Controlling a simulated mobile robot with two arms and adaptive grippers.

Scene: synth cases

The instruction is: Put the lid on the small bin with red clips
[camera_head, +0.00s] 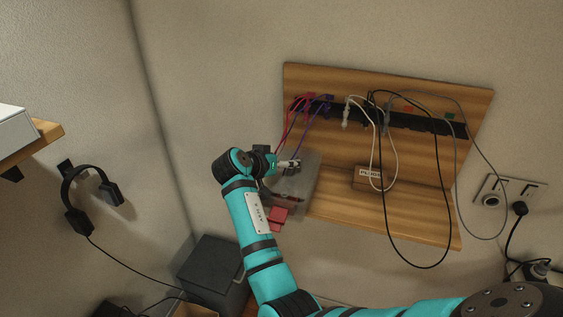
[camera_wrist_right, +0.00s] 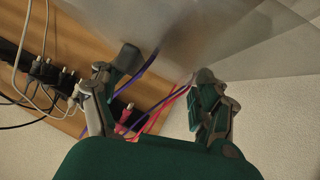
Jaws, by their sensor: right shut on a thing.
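My right gripper (camera_head: 290,163) is at the left end of the wooden wall shelf, shut on a clear greyish lid (camera_head: 311,165). In the right wrist view the fingers (camera_wrist_right: 165,75) stand apart, with the clear sheet of the lid (camera_wrist_right: 235,35) beyond their tips. Just below the gripper is the small bin, with a red clip (camera_head: 278,217) showing beside my arm. The lid and my arm hide most of the bin, and I cannot tell whether lid and bin touch. My left gripper is not in view.
Headphones (camera_head: 85,195) hang at left. A dark box (camera_head: 212,268) stands below.

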